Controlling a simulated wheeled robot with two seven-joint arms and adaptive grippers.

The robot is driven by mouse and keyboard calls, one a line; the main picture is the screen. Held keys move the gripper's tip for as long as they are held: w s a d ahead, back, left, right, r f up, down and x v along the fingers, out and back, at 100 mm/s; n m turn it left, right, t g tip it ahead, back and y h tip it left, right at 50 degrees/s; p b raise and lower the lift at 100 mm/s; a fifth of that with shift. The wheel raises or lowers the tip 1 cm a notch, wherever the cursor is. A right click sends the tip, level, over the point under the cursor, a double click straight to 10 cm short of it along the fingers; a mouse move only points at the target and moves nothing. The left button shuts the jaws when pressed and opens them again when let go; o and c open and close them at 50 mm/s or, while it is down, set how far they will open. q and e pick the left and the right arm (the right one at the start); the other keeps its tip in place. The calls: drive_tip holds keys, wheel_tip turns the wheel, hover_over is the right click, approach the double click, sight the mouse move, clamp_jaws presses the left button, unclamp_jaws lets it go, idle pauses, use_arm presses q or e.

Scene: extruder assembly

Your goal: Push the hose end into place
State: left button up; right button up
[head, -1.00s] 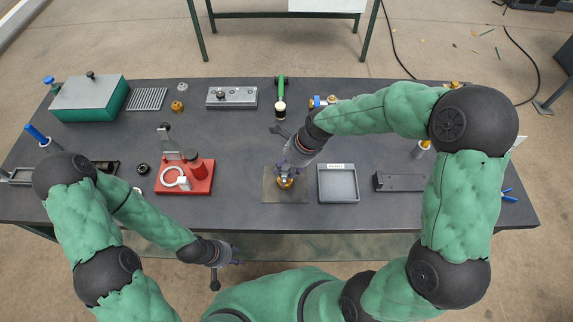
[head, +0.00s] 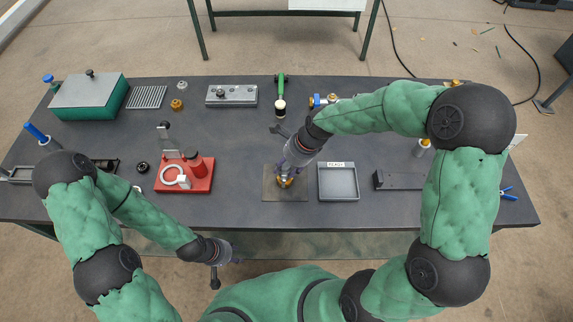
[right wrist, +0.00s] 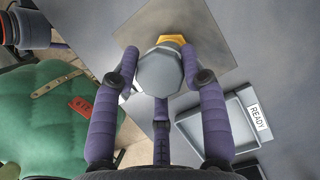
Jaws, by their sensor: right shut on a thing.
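My right gripper (head: 285,178) is over the brown square mat (head: 270,194) near the table's front edge. In the right wrist view its fingers (right wrist: 159,68) are shut around a grey hex-headed part (right wrist: 159,72). A brass-coloured hex piece (right wrist: 173,40) shows just beyond that part, over the mat; I cannot tell whether the two are joined. I cannot make out a hose end. A white ring (head: 176,177) lies on the red fixture (head: 196,187) at the left. My left gripper (head: 222,262) hangs low in front of the table, and its jaws are too small to read.
A grey tray labelled READY (head: 338,185) stands just right of the mat. A dark grey block (head: 400,182) lies further right. The tabletop between fixture and mat is clear.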

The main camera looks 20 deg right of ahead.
drive_tip(key=shift+f, duration=0.65)
drive_tip(key=o, duration=1.3)
drive_tip(key=shift+o, duration=0.2)
drive_tip(key=shift+r, duration=0.1)
drive_tip(key=v, duration=1.2)
